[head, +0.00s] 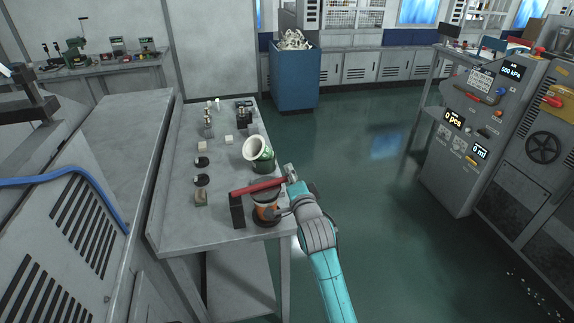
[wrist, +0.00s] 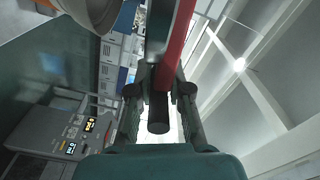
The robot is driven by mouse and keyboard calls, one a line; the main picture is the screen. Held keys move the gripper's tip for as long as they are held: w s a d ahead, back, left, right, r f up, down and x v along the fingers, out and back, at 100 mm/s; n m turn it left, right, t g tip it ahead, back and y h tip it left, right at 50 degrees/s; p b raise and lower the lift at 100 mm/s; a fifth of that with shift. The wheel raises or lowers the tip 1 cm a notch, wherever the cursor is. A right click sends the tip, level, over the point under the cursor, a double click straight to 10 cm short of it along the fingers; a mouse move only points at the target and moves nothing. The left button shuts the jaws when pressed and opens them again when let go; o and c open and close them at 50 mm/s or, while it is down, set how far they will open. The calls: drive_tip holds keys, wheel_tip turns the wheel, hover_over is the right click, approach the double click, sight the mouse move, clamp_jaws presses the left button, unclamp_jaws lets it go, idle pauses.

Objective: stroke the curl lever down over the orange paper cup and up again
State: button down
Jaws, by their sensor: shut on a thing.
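The curl lever (head: 258,187) is a red bar running from a dark post (head: 237,211) across the bench's near end, its right end slightly higher.
A white flared funnel on a dark green stand (head: 256,150) is just behind the lever on the bench (head: 175,215). Small blocks and dark round pieces stand to the left. A blue bin (head: 293,80) is farther back. A grey control machine (head: 470,140) stands right, across open floor.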

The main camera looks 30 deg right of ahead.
drive_tip(key=shift+d+f, duration=0.1)
drive_tip(key=shift+f, duration=1.3)
drive_tip(key=c, duration=1.1)
unclamp_jaws()
drive_tip(key=shift+c, duration=0.2)
drive_tip(key=shift+s, duration=0.15)
drive_tip(key=v, duration=1.2)
